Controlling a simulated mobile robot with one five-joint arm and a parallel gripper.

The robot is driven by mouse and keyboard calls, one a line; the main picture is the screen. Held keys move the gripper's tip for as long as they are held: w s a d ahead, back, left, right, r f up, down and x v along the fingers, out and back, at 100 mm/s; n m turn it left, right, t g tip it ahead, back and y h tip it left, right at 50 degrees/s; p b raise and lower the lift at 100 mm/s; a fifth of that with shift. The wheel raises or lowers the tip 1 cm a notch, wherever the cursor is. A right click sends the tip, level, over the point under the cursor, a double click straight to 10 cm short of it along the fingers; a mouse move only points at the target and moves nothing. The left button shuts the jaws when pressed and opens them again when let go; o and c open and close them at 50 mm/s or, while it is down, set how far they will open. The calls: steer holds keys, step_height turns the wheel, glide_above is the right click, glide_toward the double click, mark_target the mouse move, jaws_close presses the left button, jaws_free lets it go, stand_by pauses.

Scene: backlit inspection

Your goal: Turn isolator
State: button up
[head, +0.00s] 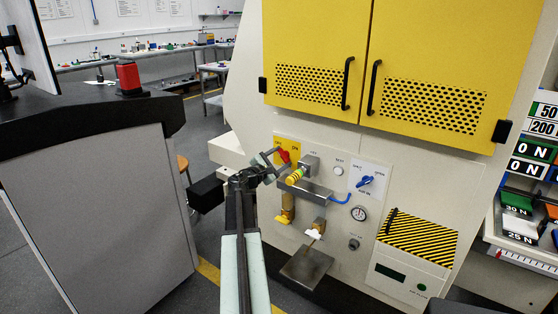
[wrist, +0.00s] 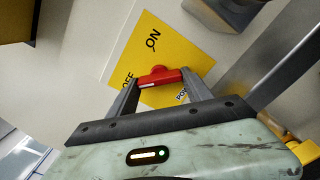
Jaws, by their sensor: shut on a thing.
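The isolator is a red handle on a yellow plate on the machine's front panel. In the wrist view the red handle (wrist: 160,76) lies between my two fingers, and my gripper (wrist: 160,86) is shut on it. The yellow plate (wrist: 185,48) carries the marks ON and OFF. The handle lies nearer the OFF mark, with ON above it in the picture. In the head view my gripper (head: 270,163) reaches the red handle (head: 284,156) at the panel's upper left. The fingers hide part of the plate there.
Right of the isolator are a grey block with a yellow-green ringed part (head: 296,175), a blue knob (head: 366,181) and a gauge (head: 359,213). Below are brass valves (head: 287,212) and a metal shelf (head: 306,264). Yellow doors (head: 365,50) are above. A grey console (head: 110,190) stands left.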

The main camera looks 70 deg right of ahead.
steer(key=o, duration=1.4)
steer(key=shift+w+r, duration=0.1)
steer(key=shift+w, duration=0.05)
steer(key=shift+c, duration=0.2)
steer(key=shift+a, duration=0.2)
steer(key=v, duration=0.7)
steer(key=shift+a, duration=0.2)
steer(key=shift+w, duration=0.1)
